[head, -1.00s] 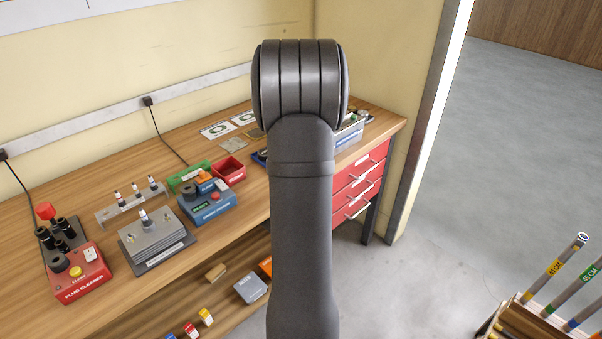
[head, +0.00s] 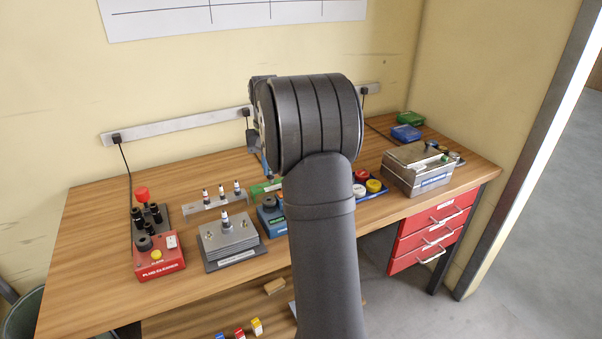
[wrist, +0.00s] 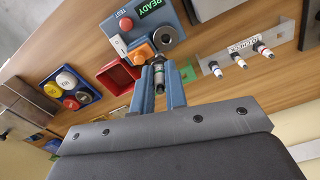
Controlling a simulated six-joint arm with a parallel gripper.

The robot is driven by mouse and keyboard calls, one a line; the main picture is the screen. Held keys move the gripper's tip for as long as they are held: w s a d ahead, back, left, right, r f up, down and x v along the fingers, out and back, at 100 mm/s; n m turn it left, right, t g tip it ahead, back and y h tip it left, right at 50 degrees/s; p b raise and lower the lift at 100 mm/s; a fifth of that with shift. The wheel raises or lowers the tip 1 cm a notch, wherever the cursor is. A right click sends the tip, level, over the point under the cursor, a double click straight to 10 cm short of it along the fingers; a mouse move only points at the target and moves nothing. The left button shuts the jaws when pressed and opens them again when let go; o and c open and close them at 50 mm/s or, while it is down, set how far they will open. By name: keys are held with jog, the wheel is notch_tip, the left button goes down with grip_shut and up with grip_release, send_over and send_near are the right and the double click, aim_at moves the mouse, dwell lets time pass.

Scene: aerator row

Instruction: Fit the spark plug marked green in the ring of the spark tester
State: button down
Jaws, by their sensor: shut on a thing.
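In the wrist view my gripper (wrist: 161,85) is shut on a spark plug (wrist: 158,72), held between its blue fingers. The colour of its mark is too small to tell for sure. The spark tester (wrist: 158,22) is a blue box with a green READY display, just beyond the fingertips. Its grey ring (wrist: 168,38) lies near the held plug, apart from it. In the head view my arm hides most of the gripper and part of the tester (head: 267,222).
Three spark plugs stand in a metal rack (head: 190,209), left of the tester. A finned grey block (head: 230,245) holds one plug. A red plug cleaner (head: 160,262) stands farther left. A red bin (wrist: 115,76) and a tray of coloured caps (wrist: 70,88) lie near the gripper.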

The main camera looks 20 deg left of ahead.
jog(key=shift+s+a+r, duration=0.1)
jog(key=shift+s+a, duration=0.1)
jog(key=shift+a, duration=0.2)
jog(key=shift+f, duration=2.5)
jog(key=shift+s+f, duration=0.1)
jog(key=shift+f, duration=0.4)
jog(key=shift+f, duration=0.85)
jog(key=shift+f, duration=0.1)
jog(key=c, duration=1.4)
grip_release()
jog(key=shift+o, duration=0.2)
